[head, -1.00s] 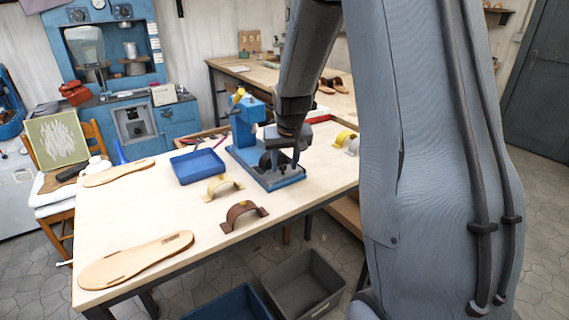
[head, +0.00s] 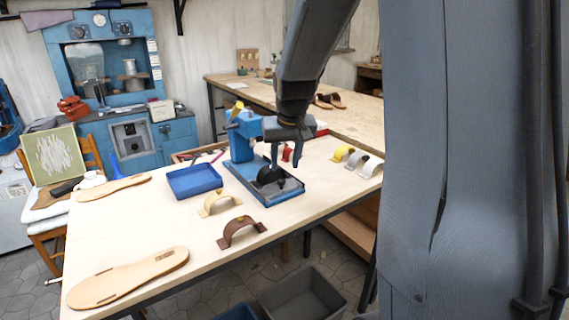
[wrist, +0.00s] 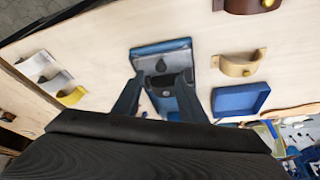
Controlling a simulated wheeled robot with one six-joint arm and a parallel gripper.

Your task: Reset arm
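My gripper (head: 286,152) hangs above the blue press (head: 240,140) on the light wooden worktable (head: 140,225). In the wrist view my gripper (wrist: 160,84) has its two dark fingers spread apart, with no object held between them. The press's blue base plate (wrist: 160,48) shows beyond the fingers. In the head view a round black part (head: 268,175) sits on the base below my gripper, which appears clear of it.
The table holds a blue tray (head: 194,181), a tan strap (head: 220,203), a brown strap (head: 241,231), two sandal soles, and yellow, grey and white straps (head: 370,166) at right. A grey bin (head: 303,295) stands on the floor. A second bench (head: 250,93) is behind.

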